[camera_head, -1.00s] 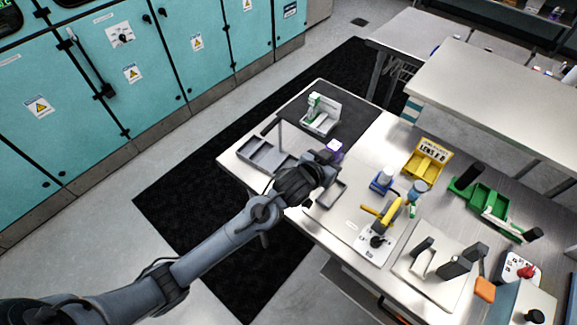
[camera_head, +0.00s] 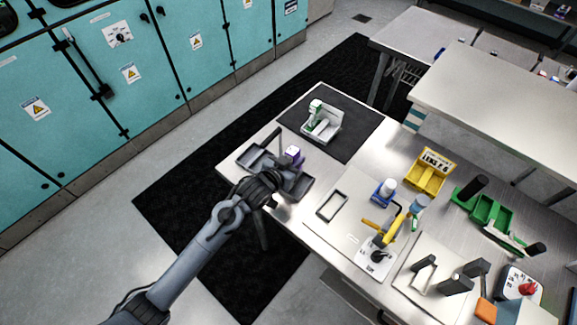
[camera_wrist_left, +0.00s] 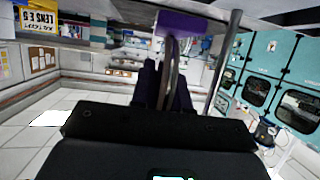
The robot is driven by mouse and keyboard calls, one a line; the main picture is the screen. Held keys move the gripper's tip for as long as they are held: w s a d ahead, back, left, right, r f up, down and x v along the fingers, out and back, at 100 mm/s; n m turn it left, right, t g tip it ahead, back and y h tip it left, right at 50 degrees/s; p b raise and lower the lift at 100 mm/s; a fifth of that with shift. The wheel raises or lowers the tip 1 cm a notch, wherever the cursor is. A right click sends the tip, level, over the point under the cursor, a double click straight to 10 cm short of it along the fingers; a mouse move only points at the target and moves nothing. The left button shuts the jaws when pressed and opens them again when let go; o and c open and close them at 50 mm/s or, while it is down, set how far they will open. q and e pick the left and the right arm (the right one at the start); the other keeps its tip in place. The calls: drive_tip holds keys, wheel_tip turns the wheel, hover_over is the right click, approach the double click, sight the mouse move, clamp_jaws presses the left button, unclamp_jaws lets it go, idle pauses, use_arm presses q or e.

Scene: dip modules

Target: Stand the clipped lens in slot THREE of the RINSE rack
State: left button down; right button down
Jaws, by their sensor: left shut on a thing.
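In the left wrist view the purple clip (camera_wrist_left: 184,24) is beyond the fingertips, with a thin curved edge running down between the dark fingers (camera_wrist_left: 167,85). The lens face is edge-on there and hidden in the head view. I cannot read any RINSE or slot label. My right gripper is not in view.
A white holder (camera_head: 333,130) with a green part sits on the dark mat (camera_head: 362,135). A yellow LENS box (camera_head: 428,172) and green rack (camera_head: 489,212) are farther right. An empty frame (camera_head: 332,205) lies nearby.

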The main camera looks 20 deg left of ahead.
use_arm(q)
drive_tip(key=shift+w+a+f, duration=0.2)
drive_tip(key=shift+a+f, duration=0.2)
drive_tip(key=shift+a, duration=0.15)
drive_tip(key=shift+w+a+f, duration=0.15)
drive_tip(key=shift+a+f, duration=0.25)
drive_tip(key=shift+a, duration=0.15)
drive_tip(key=shift+f, duration=1.9)
drive_tip(key=shift+f, duration=0.15)
